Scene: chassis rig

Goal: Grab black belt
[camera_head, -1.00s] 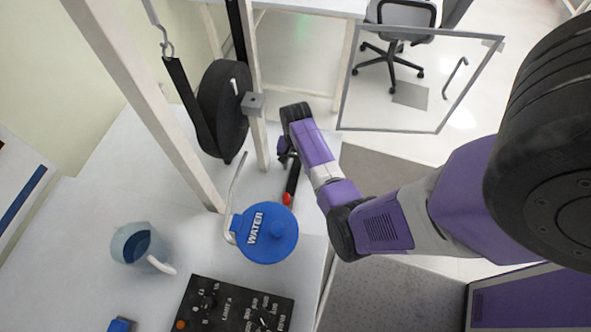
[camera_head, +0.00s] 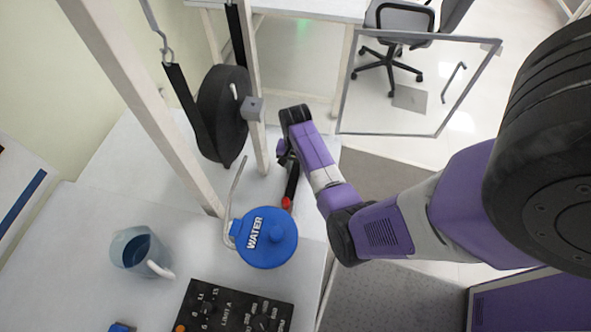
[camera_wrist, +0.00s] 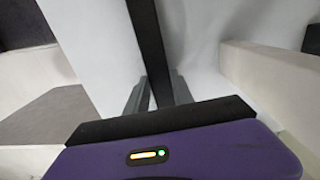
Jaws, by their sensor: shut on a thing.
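A black belt (camera_wrist: 148,45) shows in the wrist view as a dark straight strip running down from the top edge to between my fingers. My gripper (camera_wrist: 160,96) is shut on it. In the head view my gripper (camera_head: 286,155) is low beside the pale upright post, right of the black wheel (camera_head: 222,114). A dark length with a red end (camera_head: 286,203) runs below the gripper there; I cannot tell if it is part of the belt. Another black strap (camera_head: 186,105) hangs from a metal hook at the wheel's left. My wrist partly hides the grip.
A blue-lidded water jug (camera_head: 266,237) stands just below the gripper. A blue-grey mug (camera_head: 137,250) and a black control panel (camera_head: 235,308) are on the white table (camera_head: 80,220). Pale posts (camera_head: 150,110) flank the wheel. A glass-like panel (camera_head: 415,85) and chair (camera_head: 390,60) are beyond.

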